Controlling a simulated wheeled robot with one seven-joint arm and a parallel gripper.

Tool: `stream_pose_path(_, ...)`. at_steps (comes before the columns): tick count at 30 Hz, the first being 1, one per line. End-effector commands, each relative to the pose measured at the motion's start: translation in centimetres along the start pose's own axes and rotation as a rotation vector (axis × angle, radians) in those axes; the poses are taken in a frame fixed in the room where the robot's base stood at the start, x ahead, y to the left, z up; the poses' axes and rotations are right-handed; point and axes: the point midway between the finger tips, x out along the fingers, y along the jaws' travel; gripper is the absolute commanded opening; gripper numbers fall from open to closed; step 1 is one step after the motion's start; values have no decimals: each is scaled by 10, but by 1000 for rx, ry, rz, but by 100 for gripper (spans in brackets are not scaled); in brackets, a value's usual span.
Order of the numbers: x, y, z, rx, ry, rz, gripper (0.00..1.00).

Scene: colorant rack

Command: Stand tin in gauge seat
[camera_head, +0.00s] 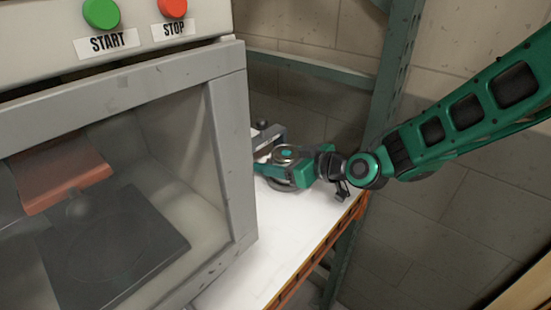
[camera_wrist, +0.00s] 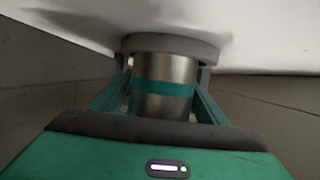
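The tin (camera_wrist: 165,72) is a metal cylinder with a teal band. In the wrist view it is between the two fingers of my gripper (camera_wrist: 163,82), which close on its sides. Its far end meets a round grey ring (camera_wrist: 172,43) at the white surface, apparently the gauge seat. I cannot tell whether it rests fully in it. In the head view my gripper (camera_head: 275,167) reaches in low over the shelf, with the tin (camera_head: 286,154) at its fingers and the grey ring (camera_head: 283,183) below. The tin looks upright.
A dark grey bracket (camera_head: 267,135) with a knob stands just behind the tin. A large grey machine (camera_head: 232,150) with a clear window and START and STOP buttons is close on the left. The white shelf (camera_head: 275,230) is clear in front, with an orange edge (camera_head: 322,252) and a green upright (camera_head: 392,75) on the right.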

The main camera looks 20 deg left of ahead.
Motion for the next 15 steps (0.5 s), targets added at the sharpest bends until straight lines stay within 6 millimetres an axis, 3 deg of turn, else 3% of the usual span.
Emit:
stream_pose_path(11, -1, 0, -2, 0, 1, 0, 75)
stream_pose_path(15, -16, 1, -2, 0, 1, 3, 75)
